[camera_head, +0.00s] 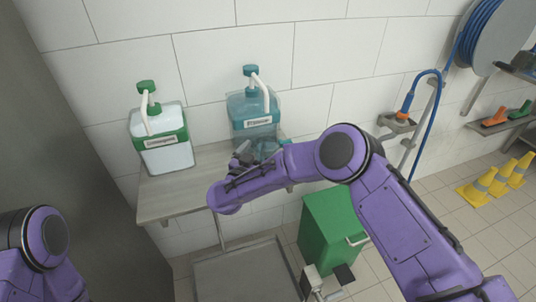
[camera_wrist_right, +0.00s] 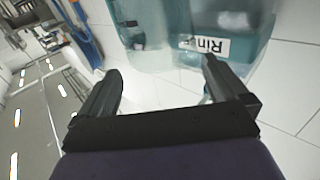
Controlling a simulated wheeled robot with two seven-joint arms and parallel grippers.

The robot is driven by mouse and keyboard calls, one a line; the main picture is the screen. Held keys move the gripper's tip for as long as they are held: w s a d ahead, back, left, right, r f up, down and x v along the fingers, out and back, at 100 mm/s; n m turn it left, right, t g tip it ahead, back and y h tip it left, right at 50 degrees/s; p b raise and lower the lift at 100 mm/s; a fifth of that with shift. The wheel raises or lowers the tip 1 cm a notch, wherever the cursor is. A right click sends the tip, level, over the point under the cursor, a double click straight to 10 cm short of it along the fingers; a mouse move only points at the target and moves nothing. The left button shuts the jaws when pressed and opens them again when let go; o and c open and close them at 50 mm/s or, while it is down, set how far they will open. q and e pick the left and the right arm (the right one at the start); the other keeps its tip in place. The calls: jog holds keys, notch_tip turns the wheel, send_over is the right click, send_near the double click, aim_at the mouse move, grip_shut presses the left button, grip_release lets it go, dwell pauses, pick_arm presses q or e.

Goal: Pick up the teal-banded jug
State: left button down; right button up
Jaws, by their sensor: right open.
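The teal-banded jug (camera_head: 255,108) stands on the wall shelf, upright, with a teal cap, a white spout and a white label. In the right wrist view its translucent body (camera_wrist_right: 155,35) lies ahead of the fingers, with part of the label showing. My right gripper (camera_head: 243,155) is at the jug's lower front; its fingers (camera_wrist_right: 162,70) are spread and nothing is held between them. The right fingertip overlaps the jug in that view; I cannot tell if they touch. My arm hides part of the jug's base. My left gripper is out of view.
A white jug with green bands (camera_head: 166,156) stands to the left on the same grey shelf (camera_head: 168,201). A green bin (camera_head: 325,228) is on the floor below. A blue hose with an orange nozzle (camera_head: 405,108) hangs at right.

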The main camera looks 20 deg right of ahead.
aim_at(267, 142)
jog(key=w+d, duration=0.1)
jog(key=w, duration=0.1)
jog(key=w+d+f+p, duration=0.1)
jog(key=w+d, duration=0.1)
jog(key=shift+d+f, duration=0.15)
jog(key=shift+f, duration=0.05)
jog(key=shift+w+d, duration=0.2)
jog(key=shift+s+r, duration=0.1)
jog(key=shift+s, duration=0.05)
jog(key=shift+a, duration=0.1)
jog(key=c, duration=1.1)
jog(key=shift+c, duration=0.2)
jog(key=shift+r, duration=0.1)
